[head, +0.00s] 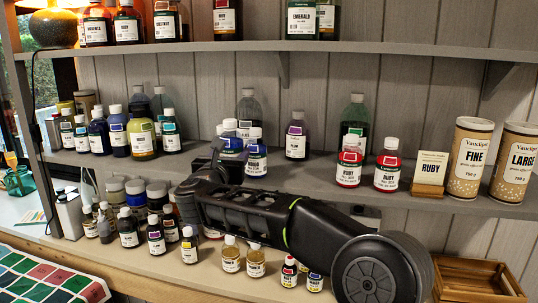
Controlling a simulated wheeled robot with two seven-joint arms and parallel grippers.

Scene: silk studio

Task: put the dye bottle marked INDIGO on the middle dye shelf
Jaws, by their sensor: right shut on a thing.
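The middle dye shelf (318,178) is a grey board crossing the head view, with bottles standing on it. My right gripper (217,163) reaches in from the lower right to this shelf, left of centre. It is shut on what looks like a dark blue dye bottle (231,140) with a white cap; the gripper hides its lower part. I cannot read INDIGO on its label, nor tell whether its base touches the shelf. A blue bottle (256,160) with a white label stands close to its right. My left gripper is not in view.
Several bottles (142,135) crowd the shelf's left. More bottles stand below. The upper shelf (390,49) hangs above.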

